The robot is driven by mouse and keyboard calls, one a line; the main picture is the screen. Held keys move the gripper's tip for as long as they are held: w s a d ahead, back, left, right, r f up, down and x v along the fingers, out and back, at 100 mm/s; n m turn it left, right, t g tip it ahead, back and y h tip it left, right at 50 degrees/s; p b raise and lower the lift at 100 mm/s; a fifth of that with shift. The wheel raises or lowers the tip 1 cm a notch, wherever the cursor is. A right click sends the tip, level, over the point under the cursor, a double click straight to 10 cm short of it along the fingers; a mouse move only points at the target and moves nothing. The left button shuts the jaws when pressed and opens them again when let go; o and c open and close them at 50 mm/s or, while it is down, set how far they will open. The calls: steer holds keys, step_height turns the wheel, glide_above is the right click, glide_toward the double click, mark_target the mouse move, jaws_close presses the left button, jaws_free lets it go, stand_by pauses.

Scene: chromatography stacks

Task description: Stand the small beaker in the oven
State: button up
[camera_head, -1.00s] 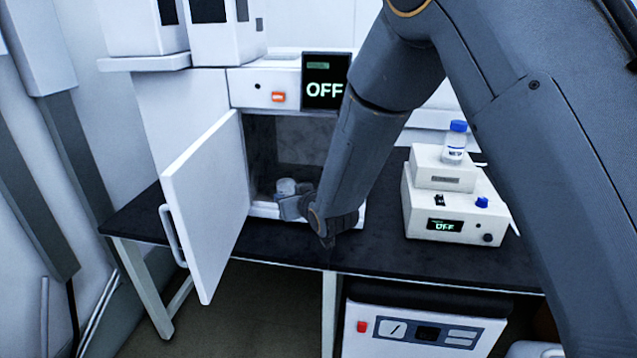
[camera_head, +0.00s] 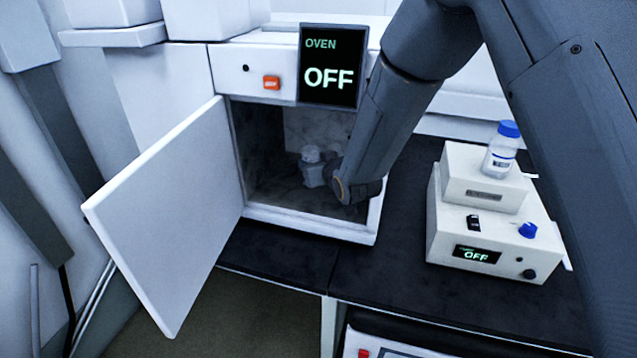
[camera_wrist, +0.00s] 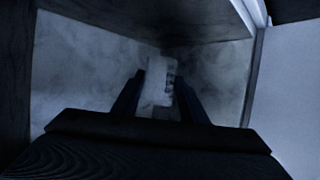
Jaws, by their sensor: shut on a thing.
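The oven (camera_head: 320,227) stands on the dark bench with its door (camera_head: 165,215) swung wide open to the left. My gripper (camera_head: 318,173) is inside the oven chamber, partly hidden by my own wrist. It is shut on the small beaker (camera_head: 310,154), a pale small vessel that looks upright. In the wrist view the beaker (camera_wrist: 157,82) sits between my two dark fingers (camera_wrist: 157,98), with the chamber's grey walls around it. I cannot tell whether the beaker's base touches the oven floor.
The oven's display (camera_head: 332,65) reads OFF, beside an orange switch (camera_head: 271,82). To the right on the bench stands a white device (camera_head: 485,235) whose display also reads OFF, with a blue-capped bottle (camera_head: 501,150) on top. Bare bench lies between it and the oven.

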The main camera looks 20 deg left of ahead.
steer(key=shift+f+p, duration=1)
steer(key=shift+f, duration=3.1)
steer(key=shift+f, duration=0.1)
steer(key=o, duration=1.1)
steer(key=shift+c, duration=0.2)
steer(key=shift+o, duration=0.2)
steer(key=shift+d+r, duration=0.1)
steer(key=shift+r, duration=0.1)
steer(key=b+v, duration=0.2)
steer(key=v, duration=1)
steer(key=shift+f, duration=0.15)
